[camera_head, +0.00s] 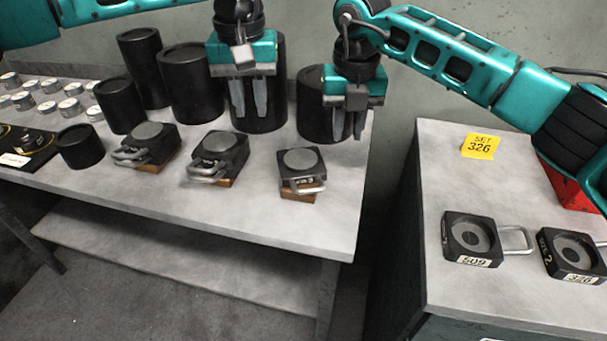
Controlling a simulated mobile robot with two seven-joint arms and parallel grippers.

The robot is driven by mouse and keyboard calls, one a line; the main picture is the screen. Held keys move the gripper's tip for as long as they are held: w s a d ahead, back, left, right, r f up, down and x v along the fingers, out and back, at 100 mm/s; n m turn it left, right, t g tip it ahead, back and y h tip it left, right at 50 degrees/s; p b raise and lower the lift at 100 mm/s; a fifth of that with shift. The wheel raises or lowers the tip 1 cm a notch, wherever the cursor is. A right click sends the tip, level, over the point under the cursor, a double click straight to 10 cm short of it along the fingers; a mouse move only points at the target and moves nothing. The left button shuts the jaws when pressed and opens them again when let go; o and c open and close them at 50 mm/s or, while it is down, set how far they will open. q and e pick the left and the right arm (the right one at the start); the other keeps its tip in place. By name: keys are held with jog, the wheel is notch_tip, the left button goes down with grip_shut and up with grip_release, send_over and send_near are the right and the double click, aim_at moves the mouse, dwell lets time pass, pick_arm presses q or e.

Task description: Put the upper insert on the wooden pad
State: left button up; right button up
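Three dark square inserts with raised round faces and metal handles stand on the left table: a left one (150,140), a middle one (220,150) and a right one (301,162). Brown wooden pads show under them, clearest below the right one (299,197). Two dark inserts with ringed recesses lie on the right bench, labelled 509 (470,237) and 326 (571,254). I cannot tell from the picture which is the upper insert. My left gripper (250,112) and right gripper (349,134) are open and empty, above the back of the left table.
Several black cylinders (188,84) stand along the back of the left table. Small metal discs (48,88) lie at far left. A yellow SET 326 sign (480,146) and a red object (568,186) are on the right bench. A gap separates table and bench.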

jog(key=shift+s+r, duration=0.15)
jog(key=shift+r, duration=1.2)
jog(key=shift+s+r, duration=0.1)
jog(key=shift+r, duration=1.25)
